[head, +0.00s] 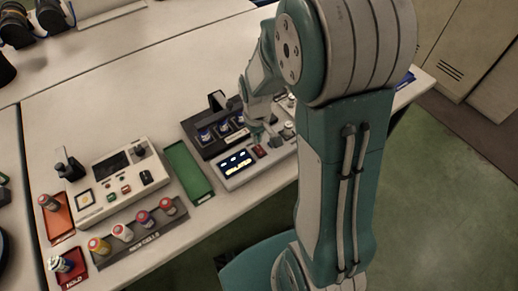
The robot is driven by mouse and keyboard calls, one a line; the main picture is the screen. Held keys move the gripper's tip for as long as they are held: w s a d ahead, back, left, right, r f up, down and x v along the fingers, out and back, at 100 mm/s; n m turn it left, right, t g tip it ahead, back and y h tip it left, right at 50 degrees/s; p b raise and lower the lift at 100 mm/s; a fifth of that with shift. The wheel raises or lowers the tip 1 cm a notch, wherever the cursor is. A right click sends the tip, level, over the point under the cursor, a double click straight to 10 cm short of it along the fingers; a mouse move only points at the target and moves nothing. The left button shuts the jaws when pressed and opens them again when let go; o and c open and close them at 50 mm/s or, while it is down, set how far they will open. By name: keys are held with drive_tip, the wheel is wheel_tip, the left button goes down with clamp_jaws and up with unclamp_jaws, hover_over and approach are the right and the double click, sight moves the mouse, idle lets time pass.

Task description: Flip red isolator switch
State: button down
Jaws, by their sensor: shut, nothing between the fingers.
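A light grey control box (232,181) with a lit display (237,162) sits near the front edge of the white table. A small red part (260,151) on its top, right of the display, looks like the red isolator switch. Its position is too small to tell. My gripper (265,136) is shut and empty, pointing down just above the box, close behind and right of the red part. I cannot tell whether it touches the box.
A dark rack (207,146) with several vials stands behind the box. A green tray (188,172) lies to its left. Further left are another grey device (97,208), a rack of capped cylinders (130,245), an orange tray (57,225) and a red HOLD tray (70,271).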

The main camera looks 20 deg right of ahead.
sight(257, 147)
drive_tip(key=shift+f, duration=1.35)
idle(1.1)
drive_tip(key=shift+r, duration=3.55)
drive_tip(key=s+a+r+m+t, duration=0.1)
drive_tip(key=s+r+t, duration=0.1)
drive_tip(key=s+r, duration=0.5)
drive_tip(key=s+a+r+m+t, duration=0.1)
drive_tip(key=s+a+r+t, duration=0.1)
drive_tip(key=s+r, duration=0.5)
wheel_tip(257, 147, up, 3)
drive_tip(key=shift+s+a+r+t, duration=0.1)
drive_tip(key=shift+s+a+t, duration=0.25)
drive_tip(key=shift+t, duration=0.45)
drive_tip(key=shift+d, duration=0.15)
